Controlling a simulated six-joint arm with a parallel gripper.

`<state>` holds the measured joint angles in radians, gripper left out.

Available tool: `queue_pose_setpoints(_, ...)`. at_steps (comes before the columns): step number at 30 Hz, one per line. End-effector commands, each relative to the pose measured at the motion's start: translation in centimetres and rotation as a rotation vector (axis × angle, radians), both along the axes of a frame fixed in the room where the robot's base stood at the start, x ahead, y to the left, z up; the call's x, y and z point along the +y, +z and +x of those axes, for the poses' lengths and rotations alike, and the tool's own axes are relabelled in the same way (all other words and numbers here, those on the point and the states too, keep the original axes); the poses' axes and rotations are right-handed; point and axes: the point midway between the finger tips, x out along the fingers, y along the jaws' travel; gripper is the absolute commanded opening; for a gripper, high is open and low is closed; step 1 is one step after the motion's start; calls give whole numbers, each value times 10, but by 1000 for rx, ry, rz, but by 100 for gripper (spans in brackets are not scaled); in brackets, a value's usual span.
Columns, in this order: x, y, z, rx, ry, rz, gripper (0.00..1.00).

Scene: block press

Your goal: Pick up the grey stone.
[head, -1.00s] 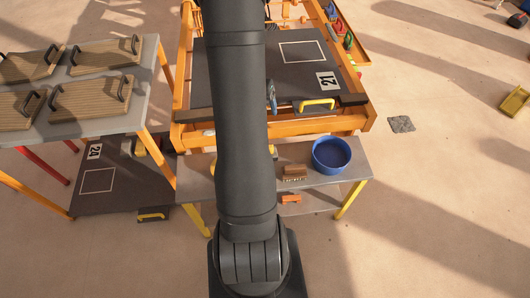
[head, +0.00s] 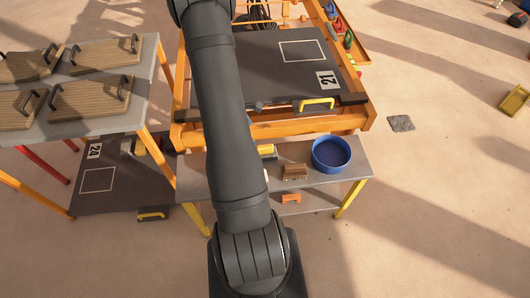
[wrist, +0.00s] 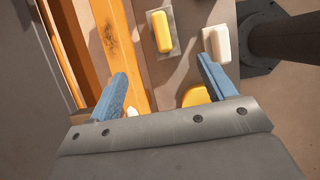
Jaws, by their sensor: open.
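A flat, rough grey stone (head: 401,123) lies on the floor to the right of the orange press frame in the head view. It does not show in the wrist view. My gripper (wrist: 163,88) is open, with its two blue fingers wide apart and nothing held between them. It is over the orange frame and the grey shelf edge, well to the left of the stone. In the head view my arm hides most of the gripper.
A yellow block (wrist: 161,32) and a whitish block (wrist: 217,44) lie on the grey shelf near my fingers. A blue bowl (head: 331,154) and a brown brush-like block (head: 295,171) stand on the shelf. The orange frame (head: 300,124) stands beside it. Floor around the stone is clear.

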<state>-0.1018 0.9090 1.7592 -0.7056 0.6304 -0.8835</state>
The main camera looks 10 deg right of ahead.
Motion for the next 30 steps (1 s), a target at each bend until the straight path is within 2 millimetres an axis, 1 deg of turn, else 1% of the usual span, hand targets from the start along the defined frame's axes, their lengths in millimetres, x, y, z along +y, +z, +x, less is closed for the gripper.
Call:
queue_pose_setpoints(1,-4,-9,-1,4,-4,1,76)
queue_pose_setpoints(3,-9,-22,-2,5,-4,0,76)
queue_pose_setpoints(12,-30,-72,-1,3,-6,1,76)
queue_pose_setpoints(15,-36,-85,-1,1,-7,1,76)
queue_pose_setpoints(18,-40,-94,-1,1,-6,1,76)
queue_pose_setpoints(23,-43,-101,0,-1,-6,1,76)
queue_pose_setpoints(25,-46,-106,-2,1,-6,1,76)
queue_pose_setpoints(30,-59,-129,-6,1,-7,2,76)
